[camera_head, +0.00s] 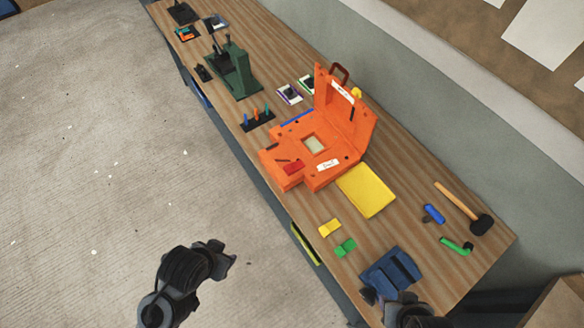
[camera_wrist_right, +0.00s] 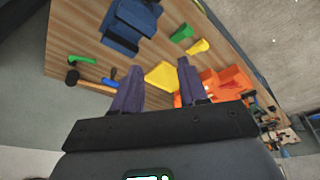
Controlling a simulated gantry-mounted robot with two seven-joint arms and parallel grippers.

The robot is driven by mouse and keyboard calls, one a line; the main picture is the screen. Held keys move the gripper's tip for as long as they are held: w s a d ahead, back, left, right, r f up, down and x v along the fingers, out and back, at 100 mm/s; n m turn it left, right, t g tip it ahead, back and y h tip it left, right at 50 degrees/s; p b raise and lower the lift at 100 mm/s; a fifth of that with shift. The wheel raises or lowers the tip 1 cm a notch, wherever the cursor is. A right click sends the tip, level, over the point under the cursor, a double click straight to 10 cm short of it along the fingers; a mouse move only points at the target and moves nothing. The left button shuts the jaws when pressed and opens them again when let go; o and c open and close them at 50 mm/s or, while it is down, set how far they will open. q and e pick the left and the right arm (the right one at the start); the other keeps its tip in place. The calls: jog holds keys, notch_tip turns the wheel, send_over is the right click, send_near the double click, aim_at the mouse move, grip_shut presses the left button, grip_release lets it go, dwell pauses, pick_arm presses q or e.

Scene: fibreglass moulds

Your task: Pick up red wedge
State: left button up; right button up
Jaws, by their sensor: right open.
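The red wedge (camera_head: 293,167) looks like a small red block at the front left part of the open orange mould (camera_head: 327,176). My left gripper (camera_head: 228,258) hangs over the floor in front of the bench, well away from the wedge; its jaws are too dark to read. My right gripper (camera_head: 372,297) is at the bottom of the head view, close to the blue block, far from the wedge. In the right wrist view its two fingers (camera_wrist_right: 158,82) are apart with nothing between them. The orange mould (camera_wrist_right: 222,82) shows to the right of the fingers there.
A yellow slab (camera_head: 367,190), yellow block (camera_head: 329,228), green block (camera_head: 345,247) and blue block (camera_head: 391,271) lie on the wooden bench (camera_head: 440,265). A mallet (camera_head: 464,209) and small tools lie right. A dark green stand (camera_head: 234,73) is farther back.

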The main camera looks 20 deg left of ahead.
dwell(0.4)
jog(key=o, duration=0.7)
jog(key=shift+o, duration=0.2)
